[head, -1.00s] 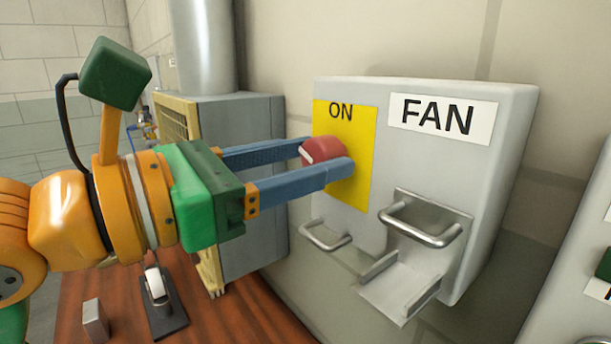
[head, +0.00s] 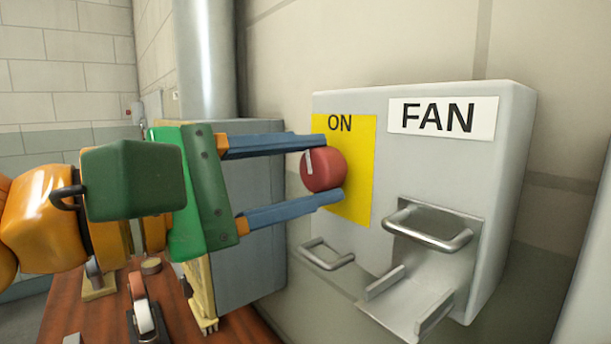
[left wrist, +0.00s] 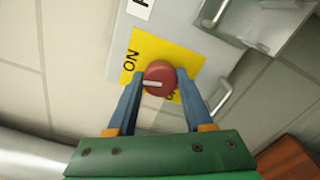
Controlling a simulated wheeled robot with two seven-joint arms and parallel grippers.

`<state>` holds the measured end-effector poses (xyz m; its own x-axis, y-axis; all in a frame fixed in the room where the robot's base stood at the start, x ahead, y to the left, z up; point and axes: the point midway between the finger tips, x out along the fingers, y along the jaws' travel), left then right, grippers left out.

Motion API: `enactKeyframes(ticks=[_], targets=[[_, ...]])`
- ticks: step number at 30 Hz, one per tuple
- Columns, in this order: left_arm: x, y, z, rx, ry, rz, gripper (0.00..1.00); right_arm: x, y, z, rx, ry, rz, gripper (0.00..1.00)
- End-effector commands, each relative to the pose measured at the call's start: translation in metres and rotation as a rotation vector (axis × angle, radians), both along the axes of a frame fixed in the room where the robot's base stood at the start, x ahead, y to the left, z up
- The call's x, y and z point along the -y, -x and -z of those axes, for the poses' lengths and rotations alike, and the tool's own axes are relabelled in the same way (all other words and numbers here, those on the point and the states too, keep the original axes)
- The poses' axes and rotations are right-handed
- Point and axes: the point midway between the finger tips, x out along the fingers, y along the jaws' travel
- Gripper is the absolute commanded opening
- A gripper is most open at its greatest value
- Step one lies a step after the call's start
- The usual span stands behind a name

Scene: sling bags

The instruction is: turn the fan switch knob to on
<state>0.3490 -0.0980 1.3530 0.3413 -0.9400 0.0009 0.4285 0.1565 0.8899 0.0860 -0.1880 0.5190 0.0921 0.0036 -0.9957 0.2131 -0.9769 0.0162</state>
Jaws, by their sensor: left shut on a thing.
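The fan switch knob (head: 325,171) is round and red with a pale pointer mark. It sits on a yellow plate (head: 357,180) marked ON, on the left part of the grey FAN box (head: 365,103). My left gripper (head: 328,169) comes in from the left, with one blue finger above the knob and one below, shut on it. In the left wrist view the knob (left wrist: 160,75) sits between the fingertips. Its mark points to the picture's left, below the ON lettering. Lettering near the right finger is partly hidden. My right gripper is not in view.
A metal handle (head: 428,232) and an open bracket (head: 408,300) stick out on the box's lower right. Another handle (head: 327,256) is at its lower left. A grey cabinet with a pipe (head: 205,60) stands behind my gripper, above a brown wooden surface (head: 80,308).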

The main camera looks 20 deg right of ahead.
Motion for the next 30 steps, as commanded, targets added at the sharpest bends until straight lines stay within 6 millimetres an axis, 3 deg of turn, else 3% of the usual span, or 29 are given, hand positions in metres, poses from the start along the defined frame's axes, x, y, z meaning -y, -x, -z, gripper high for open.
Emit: enactKeyframes(ticks=[12,30], targets=[[-0.0004,-0.0003,-0.0004,0.205,-0.072,-0.002,0.0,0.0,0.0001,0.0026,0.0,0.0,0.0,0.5],[-0.0003,-0.0001,-0.0004,0.252,-0.089,-0.002,0.0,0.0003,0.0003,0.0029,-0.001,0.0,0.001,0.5]])
